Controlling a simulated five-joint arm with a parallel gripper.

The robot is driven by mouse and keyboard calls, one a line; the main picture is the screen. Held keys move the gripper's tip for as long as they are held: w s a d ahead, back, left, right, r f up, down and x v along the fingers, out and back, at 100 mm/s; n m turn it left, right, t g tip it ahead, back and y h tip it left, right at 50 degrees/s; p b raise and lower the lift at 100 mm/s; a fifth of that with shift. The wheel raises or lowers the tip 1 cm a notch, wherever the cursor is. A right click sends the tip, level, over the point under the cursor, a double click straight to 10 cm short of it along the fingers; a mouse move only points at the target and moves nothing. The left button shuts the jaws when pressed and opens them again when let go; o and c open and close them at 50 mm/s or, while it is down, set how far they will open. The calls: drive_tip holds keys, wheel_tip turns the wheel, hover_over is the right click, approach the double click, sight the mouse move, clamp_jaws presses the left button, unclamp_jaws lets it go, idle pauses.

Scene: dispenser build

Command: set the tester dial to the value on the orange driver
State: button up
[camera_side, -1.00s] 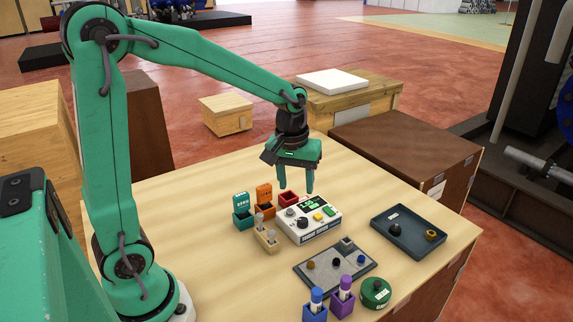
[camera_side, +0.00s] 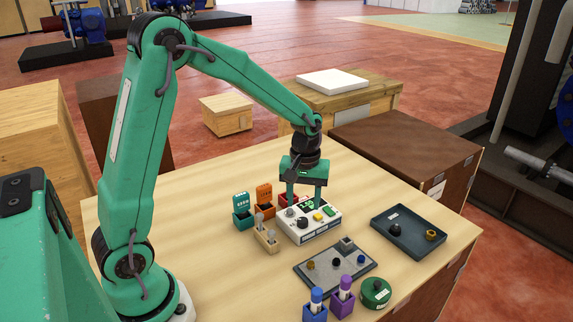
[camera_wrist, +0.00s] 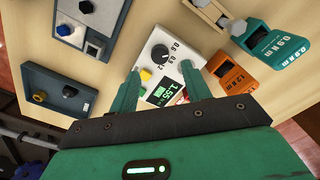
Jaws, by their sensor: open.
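The tester (camera_side: 313,237) is a white box with a black dial (camera_wrist: 159,53), printed numbers around the dial, and a lit green display (camera_wrist: 163,91) that seems to read 1.55. The dial also shows in the side view (camera_side: 303,222). My gripper (camera_side: 304,204) is open and empty, pointing down just above the tester. In the wrist view its fingers (camera_wrist: 160,70) straddle the tester, with the dial beyond the tips. The orange driver (camera_wrist: 232,78) stands in its holder behind the tester's left; its label seems to read 1.2 N m. It also shows in the side view (camera_side: 264,194).
A teal driver (camera_side: 240,203) labelled 0.9 N m and a wooden holder with grey pieces (camera_side: 266,238) stand left of the tester. A grey fixture plate (camera_side: 335,265), dark tray (camera_side: 408,240), purple and blue markers, and green round container (camera_side: 376,293) lie in front and right.

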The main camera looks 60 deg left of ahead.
sight(303, 220)
drive_tip(key=shift+f, duration=2.85)
drive_tip(key=c, duration=1)
